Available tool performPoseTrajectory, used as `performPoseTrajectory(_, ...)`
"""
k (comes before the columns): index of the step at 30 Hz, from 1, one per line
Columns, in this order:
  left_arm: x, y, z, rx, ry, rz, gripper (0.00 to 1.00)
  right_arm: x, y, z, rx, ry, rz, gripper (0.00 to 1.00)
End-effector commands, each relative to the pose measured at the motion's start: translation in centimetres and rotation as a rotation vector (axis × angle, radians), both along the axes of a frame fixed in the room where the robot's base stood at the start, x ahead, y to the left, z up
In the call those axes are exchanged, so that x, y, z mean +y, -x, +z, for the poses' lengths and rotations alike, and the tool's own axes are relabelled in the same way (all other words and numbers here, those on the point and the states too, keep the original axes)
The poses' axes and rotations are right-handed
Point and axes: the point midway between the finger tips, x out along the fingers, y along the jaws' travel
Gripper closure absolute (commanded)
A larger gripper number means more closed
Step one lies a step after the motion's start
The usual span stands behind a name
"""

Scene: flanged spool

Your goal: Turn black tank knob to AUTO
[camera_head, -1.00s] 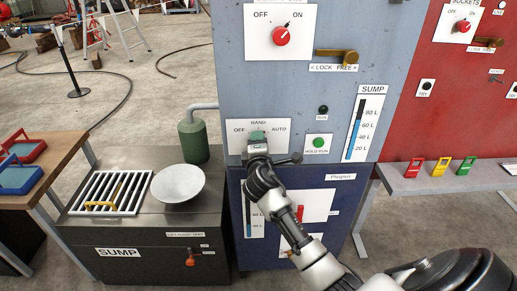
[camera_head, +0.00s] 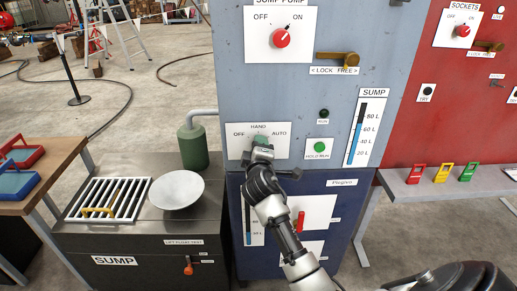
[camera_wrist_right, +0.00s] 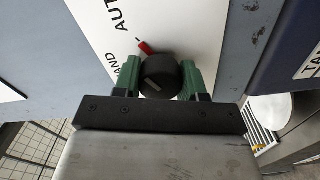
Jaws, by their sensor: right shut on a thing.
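The black tank knob (camera_wrist_right: 160,70) shows in the right wrist view as a round black knob with a red pointer. The pointer lies between HAND and AUTO on the white label plate (camera_wrist_right: 112,22). My right gripper (camera_wrist_right: 160,80) has its green fingers on both sides of the knob, shut on it. In the head view my right gripper (camera_head: 261,143) covers the knob on the plate (camera_head: 280,150) marked OFF, HAND and AUTO, low on the blue-grey panel. My left gripper is not in view.
Above are a red SUMP PUMP knob (camera_head: 281,39) and a brass handle (camera_head: 338,57). A green HOLD RUN button (camera_head: 320,147) and the SUMP level gauge (camera_head: 357,131) are to the right. A green cylinder (camera_head: 193,146) and white dish (camera_head: 177,189) stand on the sump bench to the left.

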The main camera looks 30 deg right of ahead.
Motion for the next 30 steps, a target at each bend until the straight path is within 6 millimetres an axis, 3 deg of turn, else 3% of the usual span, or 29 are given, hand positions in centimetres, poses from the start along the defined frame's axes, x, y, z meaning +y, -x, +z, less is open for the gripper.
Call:
performPoseTrajectory(5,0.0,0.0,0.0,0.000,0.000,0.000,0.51,0.0,0.0,-0.1,0.001,-0.006,0.000,0.83)
performPoseTrajectory(6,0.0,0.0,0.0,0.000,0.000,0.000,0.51,0.0,0.0,-0.1,0.001,-0.006,0.000,0.57)
performPoseTrajectory(11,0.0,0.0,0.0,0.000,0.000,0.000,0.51,0.0,0.0,-0.1,0.002,-0.003,0.000,0.33)
performPoseTrajectory(22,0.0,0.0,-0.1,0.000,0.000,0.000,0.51,0.4,0.6,-0.1,0.000,-0.001,0.001,0.33)
performPoseTrajectory(30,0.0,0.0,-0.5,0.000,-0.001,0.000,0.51,2.9,4.7,-0.3,0.001,-0.004,0.002,0.33)
